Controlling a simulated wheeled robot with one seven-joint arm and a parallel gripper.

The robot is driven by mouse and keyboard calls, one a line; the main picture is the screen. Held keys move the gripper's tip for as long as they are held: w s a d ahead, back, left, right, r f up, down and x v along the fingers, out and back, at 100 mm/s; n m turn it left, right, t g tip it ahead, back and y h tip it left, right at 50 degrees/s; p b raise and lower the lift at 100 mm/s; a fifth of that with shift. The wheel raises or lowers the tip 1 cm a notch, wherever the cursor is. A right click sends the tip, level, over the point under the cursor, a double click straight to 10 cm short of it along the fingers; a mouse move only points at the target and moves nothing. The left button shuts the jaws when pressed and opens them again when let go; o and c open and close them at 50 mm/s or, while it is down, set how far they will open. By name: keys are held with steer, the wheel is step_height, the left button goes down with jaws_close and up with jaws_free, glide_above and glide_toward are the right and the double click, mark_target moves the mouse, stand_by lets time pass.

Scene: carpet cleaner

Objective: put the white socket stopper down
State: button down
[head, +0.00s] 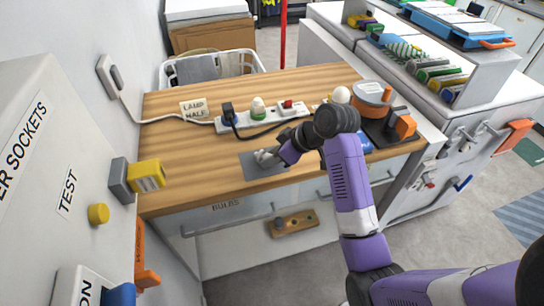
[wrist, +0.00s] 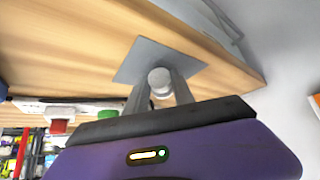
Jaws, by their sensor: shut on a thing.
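My gripper (head: 270,156) reaches down over the counter near its front edge, above a grey square mat (head: 250,168). In the wrist view my gripper (wrist: 158,92) has its two grey fingers closed on the sides of the white socket stopper (wrist: 159,78), whose round pale end shows between the tips. The grey mat (wrist: 142,56) lies directly behind the stopper in that view. I cannot tell whether the stopper touches the mat. In the head view the fingers largely hide the stopper.
A white power strip (head: 236,127) behind the mat holds a black plug (head: 228,110), a green-and-white piece (head: 258,107) and a red switch (head: 288,104). A label card (head: 193,109) stands at the back left. The wooden counter (head: 190,185) is bare left of the mat.

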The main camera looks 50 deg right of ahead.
steer(key=c, duration=1.1)
jaws_free()
steer(key=shift+f, duration=0.1)
